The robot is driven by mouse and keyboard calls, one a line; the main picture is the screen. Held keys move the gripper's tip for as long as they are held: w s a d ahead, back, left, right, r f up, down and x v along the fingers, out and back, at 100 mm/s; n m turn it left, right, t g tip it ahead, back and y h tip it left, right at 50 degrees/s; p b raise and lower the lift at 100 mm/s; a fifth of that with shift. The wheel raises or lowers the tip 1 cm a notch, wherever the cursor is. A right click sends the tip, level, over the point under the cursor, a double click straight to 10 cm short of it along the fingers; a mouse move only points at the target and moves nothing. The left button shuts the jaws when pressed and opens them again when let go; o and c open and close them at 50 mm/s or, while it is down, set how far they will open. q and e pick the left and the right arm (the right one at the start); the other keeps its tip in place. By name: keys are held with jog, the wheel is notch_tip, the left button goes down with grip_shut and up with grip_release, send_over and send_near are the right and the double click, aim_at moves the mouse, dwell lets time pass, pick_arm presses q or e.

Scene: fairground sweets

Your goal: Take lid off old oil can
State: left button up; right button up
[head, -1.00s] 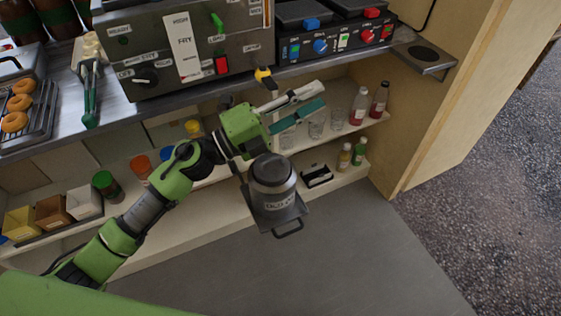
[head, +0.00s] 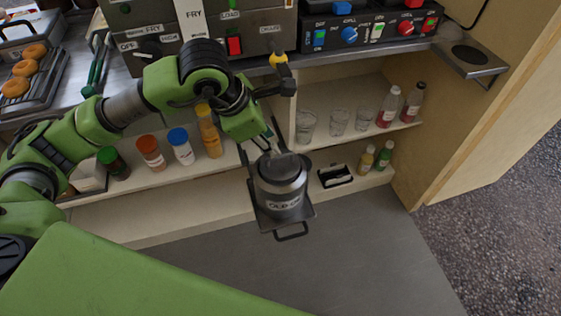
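The old oil can (head: 282,201) is a grey metal can with a label on its front. It stands upright on a dark tray (head: 268,222) with a loop handle. Its dark lid (head: 290,177) sits on top. My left gripper (head: 275,151) points down from above, with its fingertips right at the top of the lid. The fingers are small and partly hidden by the gripper body, so I cannot tell whether they touch or grip the lid. My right gripper is out of view.
Sauce bottles (head: 181,147) stand on the shelf left of the can. Glasses (head: 339,122) and red bottles (head: 388,107) are on the upper right shelf. A black-and-white box (head: 335,176) and small bottles (head: 366,158) are right of the can. The fryer counter overhangs behind.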

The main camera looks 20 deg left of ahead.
aim_at(282, 155)
pick_arm(q)
jog(key=x, duration=0.2)
jog(key=shift+w+d+f, duration=0.15)
jog(key=shift+d+f, duration=0.05)
jog(key=shift+f, duration=0.15)
jog(key=x, duration=0.4)
jog(key=shift+d+f, duration=0.1)
jog(key=shift+f, duration=0.25)
jog(key=shift+w+f, duration=0.2)
grip_shut()
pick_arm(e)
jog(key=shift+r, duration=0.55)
